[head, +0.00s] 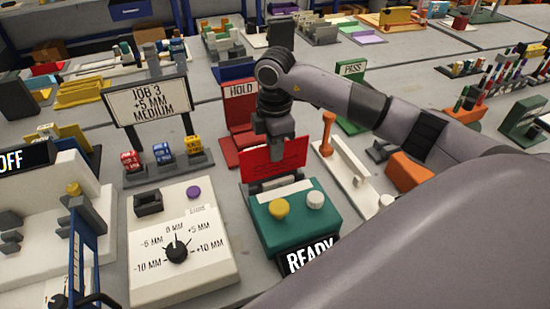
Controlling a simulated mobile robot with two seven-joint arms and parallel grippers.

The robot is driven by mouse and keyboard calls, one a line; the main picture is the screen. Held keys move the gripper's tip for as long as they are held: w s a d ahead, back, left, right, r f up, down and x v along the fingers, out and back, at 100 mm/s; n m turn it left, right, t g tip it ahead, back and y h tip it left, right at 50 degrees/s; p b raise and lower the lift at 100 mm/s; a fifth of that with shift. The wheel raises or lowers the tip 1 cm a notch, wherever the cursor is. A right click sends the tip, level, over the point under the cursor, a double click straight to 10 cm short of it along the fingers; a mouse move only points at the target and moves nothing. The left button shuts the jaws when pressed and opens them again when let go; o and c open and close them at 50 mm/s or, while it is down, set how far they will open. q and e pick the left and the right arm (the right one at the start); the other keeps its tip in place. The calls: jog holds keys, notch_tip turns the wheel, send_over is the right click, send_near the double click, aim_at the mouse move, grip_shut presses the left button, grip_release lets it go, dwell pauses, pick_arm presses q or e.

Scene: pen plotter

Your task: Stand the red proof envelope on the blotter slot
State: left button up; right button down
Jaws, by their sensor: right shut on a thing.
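The red proof envelope (262,170) is upright just behind the green box, in the middle of the head view. My right gripper (281,157) comes down from above and is shut on its upper part. The envelope's lower edge is close to a pale grey slotted piece (276,184) at the back of the green box (292,228). This piece may be the blotter slot; I cannot tell whether the envelope touches it. My left gripper is not in view.
The green box has a yellow button (279,207), a white button (315,199) and a READY sign (309,259). A red HOLD stand (240,120) is behind. A white dial panel (180,245) is left. An orange-handled lever (327,133) is right, under my arm.

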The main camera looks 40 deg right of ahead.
aim_at(275, 175)
jog(key=shift+f, duration=1.75)
jog(key=shift+f, duration=0.2)
jog(key=c, duration=1.2)
grip_release()
jog(key=shift+c, duration=0.2)
jog(key=shift+r, duration=0.1)
notch_tip(275, 175, up, 12)
jog(key=shift+r+b, duration=0.15)
jog(key=shift+b, duration=0.25)
